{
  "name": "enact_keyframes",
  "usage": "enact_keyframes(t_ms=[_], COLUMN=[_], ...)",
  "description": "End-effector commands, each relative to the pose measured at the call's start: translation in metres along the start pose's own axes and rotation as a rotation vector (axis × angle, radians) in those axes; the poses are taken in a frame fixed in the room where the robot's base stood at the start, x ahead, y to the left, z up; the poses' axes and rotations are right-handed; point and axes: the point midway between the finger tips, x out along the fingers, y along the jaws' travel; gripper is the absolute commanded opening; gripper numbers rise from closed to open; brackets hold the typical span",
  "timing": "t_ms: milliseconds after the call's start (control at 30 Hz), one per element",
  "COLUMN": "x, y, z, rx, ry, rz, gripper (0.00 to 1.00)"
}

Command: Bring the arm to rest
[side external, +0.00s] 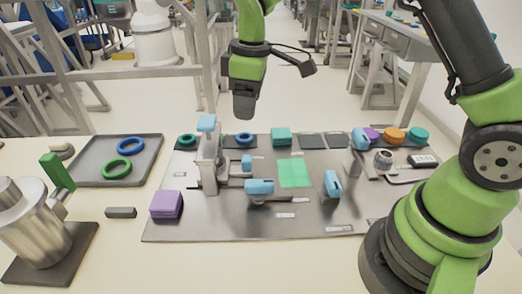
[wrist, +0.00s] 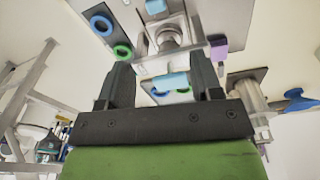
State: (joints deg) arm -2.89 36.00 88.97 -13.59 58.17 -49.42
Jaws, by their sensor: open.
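My gripper (side external: 244,108) hangs in the air above the back of the metal work board (side external: 225,222) in the side external view, clear of everything on it. In the wrist view its two dark fingers (wrist: 163,78) stand apart with nothing held between them. The board and a light-blue block show past the fingers there. My green and black arm rises at the right of the side external view.
A grey tray (side external: 90,174) holds a blue ring (side external: 130,147) and a green ring (side external: 117,169). A purple block (side external: 167,205) sits on the board's left. Light-blue-topped fixtures stand on the board, including a tall one (side external: 208,160). A metal cylinder device (side external: 35,225) stands front left.

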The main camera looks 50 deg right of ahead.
Motion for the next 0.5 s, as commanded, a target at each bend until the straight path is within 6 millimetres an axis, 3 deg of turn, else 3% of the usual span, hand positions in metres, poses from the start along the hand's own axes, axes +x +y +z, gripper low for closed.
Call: enact_keyframes(t_ms=[33,200,400,500], x=[-0.025,-0.085,-0.133,-0.146], y=[-0.005,-0.029,-0.064,-0.083], z=[0.006,0.036,0.082,0.107], rx=[0.059,0.279,0.529,0.649], ry=[0.041,0.162,0.312,0.389], rz=[0.014,0.031,0.023,0.006], gripper=[0.6,0.6,0.6,0.6])
